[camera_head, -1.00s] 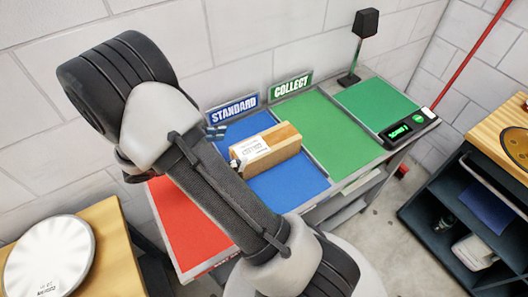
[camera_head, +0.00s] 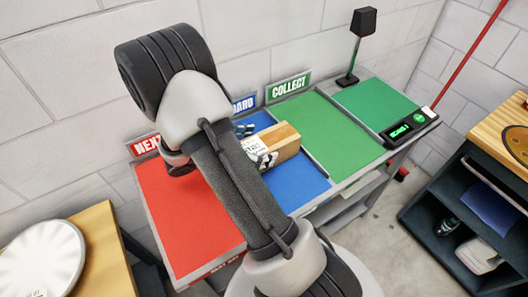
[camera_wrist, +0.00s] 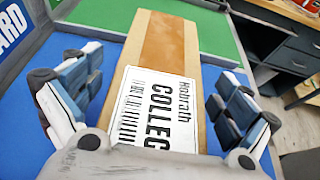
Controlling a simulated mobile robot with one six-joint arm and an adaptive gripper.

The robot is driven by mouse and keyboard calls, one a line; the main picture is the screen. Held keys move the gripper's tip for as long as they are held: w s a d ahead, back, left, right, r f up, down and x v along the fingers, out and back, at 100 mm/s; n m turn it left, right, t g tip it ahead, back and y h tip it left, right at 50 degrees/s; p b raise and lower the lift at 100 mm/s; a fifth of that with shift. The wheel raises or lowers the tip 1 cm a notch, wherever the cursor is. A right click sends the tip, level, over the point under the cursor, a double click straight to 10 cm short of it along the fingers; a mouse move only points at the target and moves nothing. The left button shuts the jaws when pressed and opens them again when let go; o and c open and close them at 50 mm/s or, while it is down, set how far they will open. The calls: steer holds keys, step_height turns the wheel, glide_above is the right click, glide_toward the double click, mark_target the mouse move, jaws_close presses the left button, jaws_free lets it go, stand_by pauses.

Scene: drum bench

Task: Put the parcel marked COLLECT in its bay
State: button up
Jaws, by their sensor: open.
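The parcel (camera_head: 285,140) is a brown box with tan tape, lying on the blue STANDARD bay (camera_head: 300,182). Its white label, printed COLLECT, shows in the wrist view (camera_wrist: 155,110). My gripper (camera_head: 256,146) is open at the parcel's label end. In the wrist view its fingers (camera_wrist: 155,103) stand on either side of the parcel, with a visible gap on the left; I cannot tell whether the right finger touches. The green COLLECT bay (camera_head: 330,130) lies just right of the blue bay and is empty. Its green COLLECT sign (camera_head: 289,86) stands behind it.
A red bay (camera_head: 180,215) with a partly hidden sign lies left, empty. A green mat (camera_head: 375,103) with a lit display box (camera_head: 411,126) and a black lamp-like post (camera_head: 360,40) is at right. A round drum (camera_head: 42,260) sits on a wooden table at lower left.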

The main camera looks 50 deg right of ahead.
steer(key=shift+c, duration=0.4)
steer(key=shift+s+a+f, duration=0.1)
steer(key=shift+s+a, duration=0.05)
steer(key=shift+s, duration=0.05)
steer(key=c, duration=2)
steer(key=r+p, duration=0.2)
steer(key=r, duration=0.4)
steer(key=r+p, duration=0.2)
steer(key=r, duration=0.5)
steer(key=r+p, duration=0.2)
steer(key=r, duration=0.5)
steer(key=shift+w+r, duration=0.2)
steer(key=shift+w, duration=0.05)
steer(key=shift+c, duration=0.2)
